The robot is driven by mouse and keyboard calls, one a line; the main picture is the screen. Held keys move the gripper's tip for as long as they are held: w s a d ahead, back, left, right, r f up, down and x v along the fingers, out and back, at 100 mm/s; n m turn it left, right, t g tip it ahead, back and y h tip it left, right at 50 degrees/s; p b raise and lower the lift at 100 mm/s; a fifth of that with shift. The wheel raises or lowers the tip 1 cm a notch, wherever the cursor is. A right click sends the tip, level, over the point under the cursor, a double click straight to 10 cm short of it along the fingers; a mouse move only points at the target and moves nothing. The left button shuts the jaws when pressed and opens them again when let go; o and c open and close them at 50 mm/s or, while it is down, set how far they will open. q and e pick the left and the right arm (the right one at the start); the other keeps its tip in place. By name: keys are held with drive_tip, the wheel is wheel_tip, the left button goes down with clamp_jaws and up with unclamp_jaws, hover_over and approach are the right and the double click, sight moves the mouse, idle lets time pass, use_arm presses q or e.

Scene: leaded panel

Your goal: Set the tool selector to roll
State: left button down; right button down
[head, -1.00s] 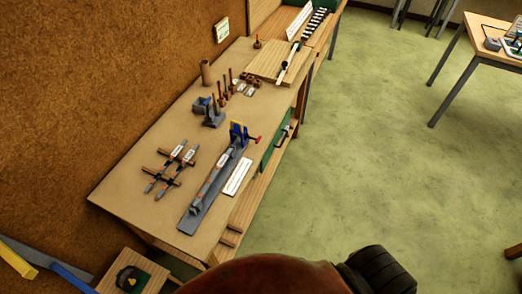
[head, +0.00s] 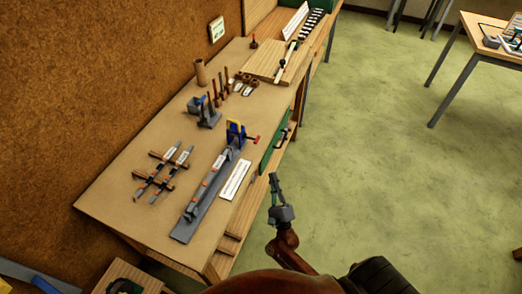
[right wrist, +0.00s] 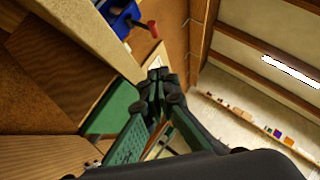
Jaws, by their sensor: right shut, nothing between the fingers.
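No part is legibly marked as the tool selector or as roll, so I cannot tell which one it is. A blue and yellow device with a red-tipped handle (head: 238,133) stands at the far end of a long grey rail (head: 185,226) on the workbench. It also shows in the right wrist view (right wrist: 119,17). A dark handle (head: 283,136) shows on the green panel (head: 270,150) at the bench's front. My right gripper (head: 273,179) is shut and empty, in the air off the bench's front edge; its fingertips meet in the wrist view (right wrist: 157,76). My left gripper is out of view.
The bench (head: 105,198) carries a wooden double clamp (head: 162,172), a small grey vise (head: 205,112), upright tools and a wooden board (head: 270,62). A white label strip (head: 235,180) lies beside the rail. Open green floor (head: 380,150) lies right of the bench.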

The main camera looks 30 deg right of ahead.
sight(250, 138)
drive_tip(key=x, duration=0.4)
drive_tip(key=a+p+x, duration=0.1)
drive_tip(key=x, duration=0.3)
drive_tip(key=a+r+x, duration=0.1)
drive_tip(key=x, duration=0.3)
drive_tip(key=shift+p, duration=0.35)
drive_tip(key=shift+w+a+r, duration=0.2)
drive_tip(key=shift+w+r, duration=0.1)
drive_tip(key=shift+w, duration=0.1)
